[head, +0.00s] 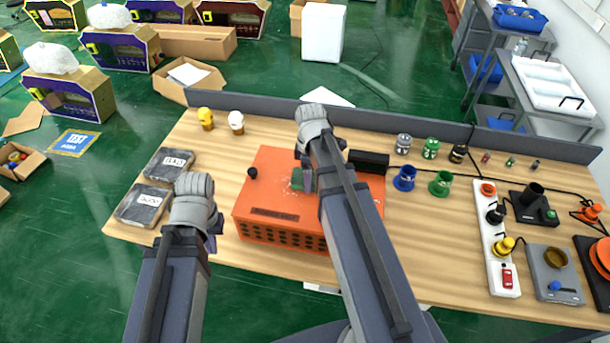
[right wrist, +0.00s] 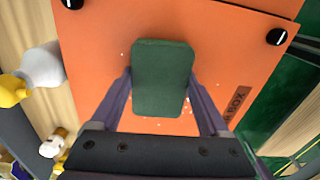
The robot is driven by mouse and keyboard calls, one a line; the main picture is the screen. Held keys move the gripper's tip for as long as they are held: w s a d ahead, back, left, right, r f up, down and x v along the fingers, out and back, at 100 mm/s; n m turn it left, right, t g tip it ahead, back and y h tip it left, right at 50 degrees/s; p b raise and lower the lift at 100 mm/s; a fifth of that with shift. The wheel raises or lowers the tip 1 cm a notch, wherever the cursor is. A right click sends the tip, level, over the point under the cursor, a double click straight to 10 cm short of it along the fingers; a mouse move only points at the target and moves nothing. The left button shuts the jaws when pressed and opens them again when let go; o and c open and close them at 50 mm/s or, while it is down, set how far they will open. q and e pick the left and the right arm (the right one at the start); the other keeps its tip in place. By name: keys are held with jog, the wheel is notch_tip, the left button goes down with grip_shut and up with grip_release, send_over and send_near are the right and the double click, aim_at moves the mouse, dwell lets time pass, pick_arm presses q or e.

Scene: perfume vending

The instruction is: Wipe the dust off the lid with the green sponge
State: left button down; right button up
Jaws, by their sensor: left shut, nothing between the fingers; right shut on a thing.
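The orange box (head: 275,228) stands on the table with its flat orange lid (head: 272,165) on top. The lid also fills much of the right wrist view (right wrist: 215,60), with small pale specks around the sponge. My right gripper (head: 303,182) is shut on the green sponge (head: 296,178), over the lid. In the right wrist view the sponge (right wrist: 160,80) sits between the two fingers; I cannot tell whether it touches the lid. My left gripper (head: 214,226) is shut and empty, left of the box. My right arm hides part of the lid.
A black knob (head: 252,172) stands up on the lid. Two dark slabs (head: 143,205) lie left of the box. Yellow (head: 206,118) and white (head: 236,122) capped bottles stand behind it. Blue (head: 404,178) and green (head: 440,183) cups stand at the right.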

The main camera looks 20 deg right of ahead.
jog(key=shift+s+d+f, duration=0.1)
jog(key=shift+s+d, duration=0.45)
jog(key=shift+d, duration=0.15)
jog(key=shift+d, duration=0.1)
jog(key=shift+w+a, duration=0.45)
jog(key=shift+a, duration=0.2)
jog(key=shift+w+a, duration=0.45)
jog(key=shift+a, duration=0.2)
jog(key=shift+w+a, duration=0.6)
jog(key=shift+a, duration=0.25)
jog(key=shift+w+a, duration=0.55)
jog(key=shift+a, duration=0.25)
